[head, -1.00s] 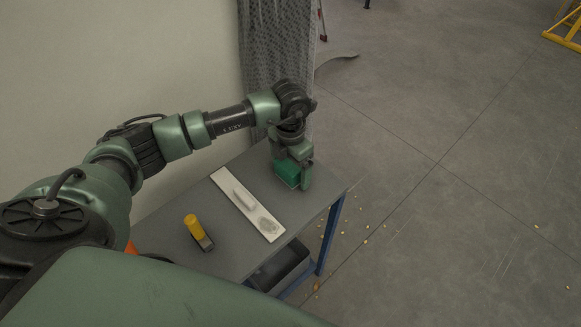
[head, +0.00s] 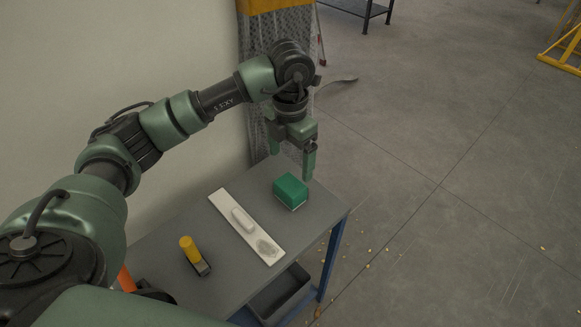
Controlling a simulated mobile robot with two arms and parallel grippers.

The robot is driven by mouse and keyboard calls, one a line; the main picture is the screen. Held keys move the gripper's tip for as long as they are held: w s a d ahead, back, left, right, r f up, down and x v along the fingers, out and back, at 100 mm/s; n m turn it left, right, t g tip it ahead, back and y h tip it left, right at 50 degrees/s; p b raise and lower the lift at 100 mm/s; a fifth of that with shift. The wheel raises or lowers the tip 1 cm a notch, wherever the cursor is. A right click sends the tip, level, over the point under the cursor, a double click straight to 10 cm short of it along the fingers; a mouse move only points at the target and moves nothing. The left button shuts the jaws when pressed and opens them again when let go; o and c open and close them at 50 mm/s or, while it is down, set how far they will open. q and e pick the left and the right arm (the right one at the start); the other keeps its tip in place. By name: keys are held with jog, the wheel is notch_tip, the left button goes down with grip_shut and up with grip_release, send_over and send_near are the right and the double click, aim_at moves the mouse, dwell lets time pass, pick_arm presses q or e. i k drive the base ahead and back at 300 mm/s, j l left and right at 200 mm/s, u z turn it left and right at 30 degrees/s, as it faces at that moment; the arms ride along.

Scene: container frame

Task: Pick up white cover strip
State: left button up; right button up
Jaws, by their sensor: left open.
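The white cover strip (head: 222,202) lies flat and slantwise on the grey table. A raised, pale handle-like piece (head: 242,219) sits on its middle, and a grey patch (head: 267,247) marks its near end. My left gripper (head: 291,166) is open and empty, above the far right part of the table. It hangs above and behind a green box (head: 291,191), apart from it, and is beyond and to the right of the strip. My right gripper is not in view.
A dark bin (head: 279,292) is on the shelf below. A wall is at left and a mesh panel (head: 252,107) behind. Small yellow bits lie on the floor.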

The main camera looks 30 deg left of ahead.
aim_at(264, 245)
jog(key=u, duration=1.3)
